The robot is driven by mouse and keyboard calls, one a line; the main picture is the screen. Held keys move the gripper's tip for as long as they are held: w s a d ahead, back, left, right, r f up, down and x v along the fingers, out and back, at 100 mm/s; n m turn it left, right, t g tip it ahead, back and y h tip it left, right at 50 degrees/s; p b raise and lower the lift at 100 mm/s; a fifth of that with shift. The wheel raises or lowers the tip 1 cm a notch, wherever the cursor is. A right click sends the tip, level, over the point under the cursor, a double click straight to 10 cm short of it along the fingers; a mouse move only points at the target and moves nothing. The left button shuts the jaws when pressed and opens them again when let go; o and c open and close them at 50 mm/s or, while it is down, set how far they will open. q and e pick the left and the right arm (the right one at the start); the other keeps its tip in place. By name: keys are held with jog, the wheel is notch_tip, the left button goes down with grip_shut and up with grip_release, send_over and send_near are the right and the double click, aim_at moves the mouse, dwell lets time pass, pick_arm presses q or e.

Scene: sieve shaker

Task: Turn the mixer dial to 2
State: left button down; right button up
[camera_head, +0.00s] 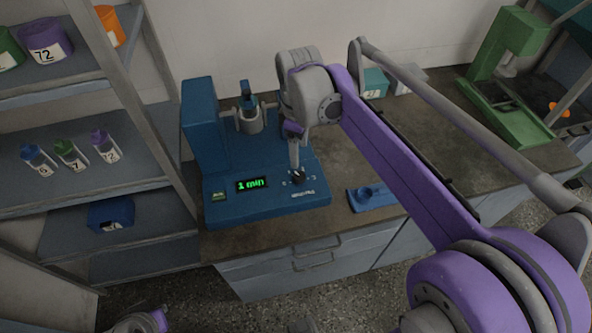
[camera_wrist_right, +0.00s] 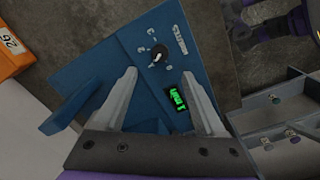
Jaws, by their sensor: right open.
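The blue mixer (camera_head: 262,207) stands on the dark counter. Its small black dial (camera_head: 298,177) sits at the front right of its base, with small marks around it. The green display (camera_head: 252,184) reads "1 min". In the right wrist view the dial (camera_wrist_right: 158,54) shows just beyond the fingertips; which mark it points to is too small to tell. My right gripper (camera_head: 296,166) is above the dial, pointing down. In its wrist view the open fingers (camera_wrist_right: 162,74) stand either side of the dial's line, with nothing between them. My left gripper's fingers do not show.
A shelf rack (camera_head: 85,160) with several labelled small containers stands left of the mixer. A small blue holder (camera_head: 372,197) lies on the counter to its right. A green machine (camera_head: 510,80) stands further right. Drawers (camera_head: 300,262) are below the counter.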

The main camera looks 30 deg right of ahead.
aim_at(299, 175)
notch_tip(299, 175, down, 10)
jog(key=shift+w+d+f+b, duration=0.1)
jog(key=shift+b, duration=0.4)
grip_shut()
